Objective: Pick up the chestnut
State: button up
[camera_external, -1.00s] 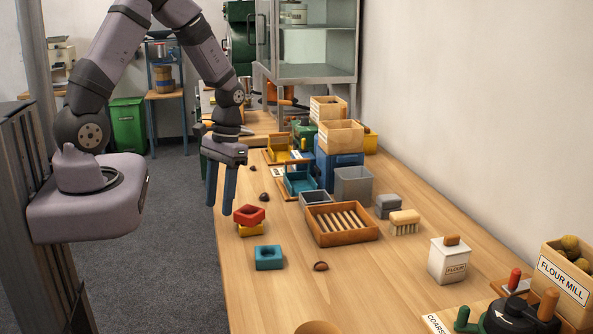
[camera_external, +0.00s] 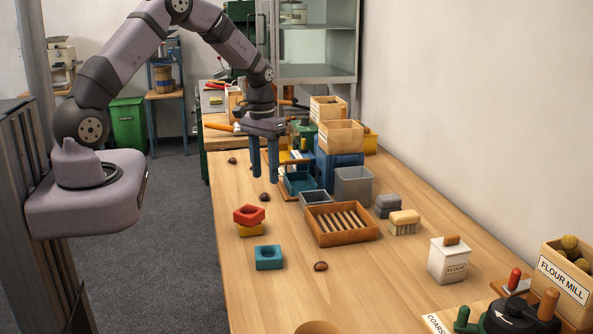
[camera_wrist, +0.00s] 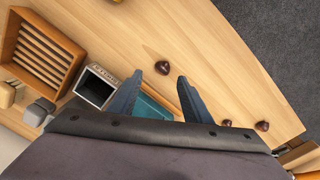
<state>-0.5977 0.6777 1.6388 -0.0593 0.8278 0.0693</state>
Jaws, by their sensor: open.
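My gripper (camera_external: 264,180) hangs open and empty above the table, fingers pointing down, near the teal tray (camera_external: 297,186). A dark brown chestnut (camera_external: 265,197) lies just below the fingertips in the external view. In the wrist view one chestnut (camera_wrist: 162,67) shows just beyond the gap between the fingertips (camera_wrist: 158,80), with no contact visible. Two more chestnuts (camera_wrist: 226,123) (camera_wrist: 262,126) lie to the right there, the nearer partly hidden. In the external view another chestnut (camera_external: 232,160) lies farther back, and one (camera_external: 320,266) lies at the front.
A slatted wooden tray (camera_external: 342,238) and a grey bin (camera_external: 353,185) stand right of the chestnuts. Red and yellow blocks (camera_external: 249,214) and a teal block (camera_external: 268,257) stand at the left. A flour box (camera_external: 449,260) is at the right. Bare wood lies around the chestnuts.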

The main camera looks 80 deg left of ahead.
aim_at(264, 196)
jog(key=shift+s+f+p, duration=0.1)
jog(key=shift+f+p, duration=0.5)
jog(key=shift+f, duration=0.1)
jog(key=shift+a+f+p, duration=0.1)
jog(key=shift+f+p, duration=0.75)
jog(key=shift+f, duration=1.15)
jog(key=c, duration=1.1)
